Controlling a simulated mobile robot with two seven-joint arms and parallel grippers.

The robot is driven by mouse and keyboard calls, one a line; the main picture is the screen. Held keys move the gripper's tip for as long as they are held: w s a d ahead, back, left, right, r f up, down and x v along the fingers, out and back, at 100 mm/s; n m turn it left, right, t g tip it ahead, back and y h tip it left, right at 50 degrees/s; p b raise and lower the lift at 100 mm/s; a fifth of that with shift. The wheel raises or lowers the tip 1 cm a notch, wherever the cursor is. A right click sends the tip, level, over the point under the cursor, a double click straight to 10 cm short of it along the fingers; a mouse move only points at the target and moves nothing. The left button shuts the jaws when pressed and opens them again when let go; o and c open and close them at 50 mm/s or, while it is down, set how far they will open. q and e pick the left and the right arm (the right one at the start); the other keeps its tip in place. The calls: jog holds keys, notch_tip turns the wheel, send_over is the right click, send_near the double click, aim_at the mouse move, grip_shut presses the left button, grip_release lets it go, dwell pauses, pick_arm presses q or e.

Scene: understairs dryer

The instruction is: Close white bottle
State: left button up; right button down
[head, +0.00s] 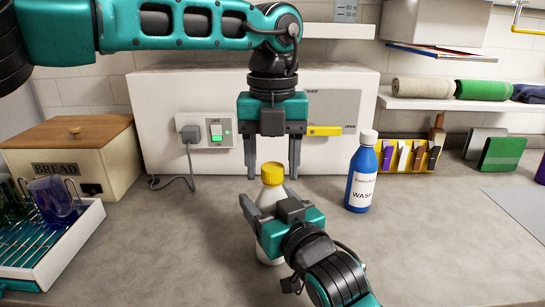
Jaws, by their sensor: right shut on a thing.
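The white bottle (269,196) stands upright on the grey counter near the middle, with a yellow cap (272,173) on its top. My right gripper (263,207) comes from the lower right and is shut on the bottle's body, hiding much of it. My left gripper (272,175) points straight down from above. Its two fingers are spread, one on each side of the cap in the picture, with gaps between them and the cap. I cannot tell whether the cap is level with the fingertips in depth or fully seated on the neck.
A blue wash bottle (362,175) stands close on the right. A yellow holder (410,157) is behind it. A bread box (75,155) and a rack with glasses (60,245) are on the left. A switch panel (206,131) is on the wall box behind.

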pick_arm(q)
grip_shut()
jog(key=m, duration=1.4)
jog(key=shift+m, duration=0.3)
jog(key=shift+o, duration=1)
grip_release()
notch_tip(320, 180, up, 12)
